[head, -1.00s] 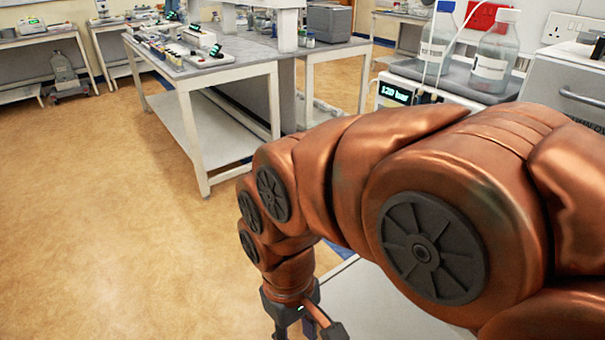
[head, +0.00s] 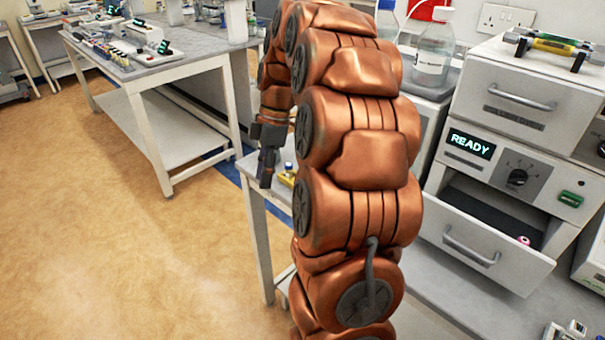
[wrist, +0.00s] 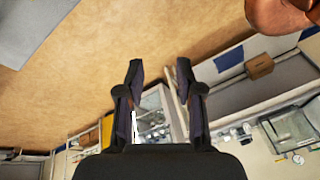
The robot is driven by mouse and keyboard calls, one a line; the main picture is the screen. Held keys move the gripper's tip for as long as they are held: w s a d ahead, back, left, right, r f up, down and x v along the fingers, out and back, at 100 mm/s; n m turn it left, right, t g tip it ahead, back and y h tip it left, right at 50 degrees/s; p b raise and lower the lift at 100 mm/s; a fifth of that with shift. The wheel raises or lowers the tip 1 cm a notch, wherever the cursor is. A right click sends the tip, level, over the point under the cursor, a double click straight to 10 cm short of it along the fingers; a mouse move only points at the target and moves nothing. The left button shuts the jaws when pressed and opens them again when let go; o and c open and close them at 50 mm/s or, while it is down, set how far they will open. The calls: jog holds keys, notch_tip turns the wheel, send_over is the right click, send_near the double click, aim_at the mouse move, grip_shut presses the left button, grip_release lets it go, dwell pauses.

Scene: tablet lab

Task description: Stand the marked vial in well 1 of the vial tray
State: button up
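My gripper (head: 266,165) hangs at the end of my bent arm, beside the corner of a white bench in the head view. In the wrist view my gripper (wrist: 159,75) has its two dark fingers apart with nothing held between them. I cannot make out the marked vial in either view. I cannot identify the vial tray for certain.
The open drawer juts from a unit (head: 520,150) showing READY. Glass bottles (head: 433,55) stand behind my arm. A white table (head: 150,75) with racks and small devices stands at the back left. A brown box (wrist: 260,66) shows in the wrist view. The floor at left is clear.

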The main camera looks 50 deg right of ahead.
jog(key=d+n+t+p, duration=0.15)
jog(key=d+n, duration=0.25)
jog(key=d, duration=1.1)
jog(key=shift+y, duration=0.3)
jog(key=shift+d+p+x, duration=0.15)
jog(key=shift+p+x, duration=0.7)
jog(key=shift+x, duration=1.15)
jog(key=shift+d+p+x, duration=0.2)
jog(key=shift+p+x, duration=0.65)
jog(key=shift+x, duration=1.15)
jog(key=shift+s+f, duration=0.1)
jog(key=shift+f, duration=0.05)
jog(key=shift+c, duration=0.4)
grip_shut()
